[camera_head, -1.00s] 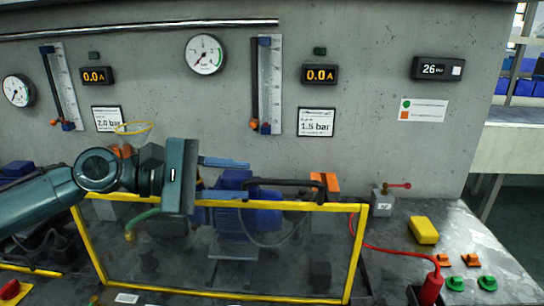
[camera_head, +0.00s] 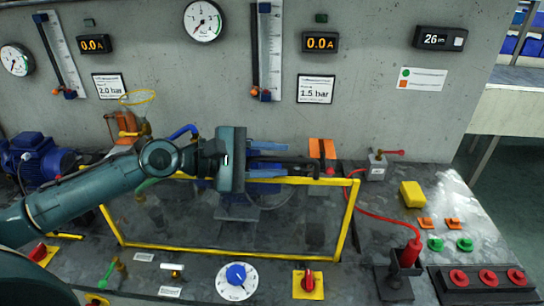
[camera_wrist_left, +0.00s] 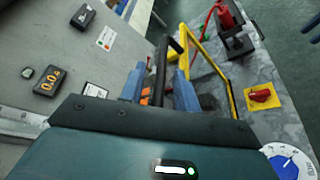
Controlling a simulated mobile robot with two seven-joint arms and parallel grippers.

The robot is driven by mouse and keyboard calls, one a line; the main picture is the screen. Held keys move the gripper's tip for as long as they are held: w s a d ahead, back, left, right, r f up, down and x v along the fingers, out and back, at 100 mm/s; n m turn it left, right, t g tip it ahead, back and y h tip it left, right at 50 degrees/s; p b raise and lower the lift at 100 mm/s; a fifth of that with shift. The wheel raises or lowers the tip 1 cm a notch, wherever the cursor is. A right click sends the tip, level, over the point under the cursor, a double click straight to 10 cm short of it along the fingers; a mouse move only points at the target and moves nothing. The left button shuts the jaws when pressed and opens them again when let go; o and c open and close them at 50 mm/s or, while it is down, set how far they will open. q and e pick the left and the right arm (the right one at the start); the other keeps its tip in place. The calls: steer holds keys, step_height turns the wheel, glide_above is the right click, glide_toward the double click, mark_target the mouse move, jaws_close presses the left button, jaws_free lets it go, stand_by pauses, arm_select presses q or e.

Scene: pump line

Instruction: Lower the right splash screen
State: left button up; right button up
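The right splash screen is a clear panel in a yellow frame (camera_head: 350,215), standing raised at a tilt in front of a blue pump (camera_head: 205,186). A black bar handle (camera_head: 312,161) sits along its top edge, and it also shows in the left wrist view (camera_wrist_left: 161,62). My left gripper (camera_head: 286,159) is at this handle, its two blue fingers pointing right. In the left wrist view my left gripper (camera_wrist_left: 159,86) has its fingers apart, one on each side of the handle, with gaps visible.
A blue dial (camera_head: 236,281) and a red-yellow switch (camera_head: 308,284) sit on the front bench. A red plug with cable (camera_head: 411,254) stands right of the screen, near a yellow block (camera_head: 412,194). A concrete wall with gauges rises behind.

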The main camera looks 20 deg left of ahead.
mark_target(265, 236)
arm_select(q)
steer(key=c, duration=0.6)
jaws_close()
arm_select(e)
steer(key=shift+w+r, duration=0.25)
steer(key=shift+r, duration=0.1)
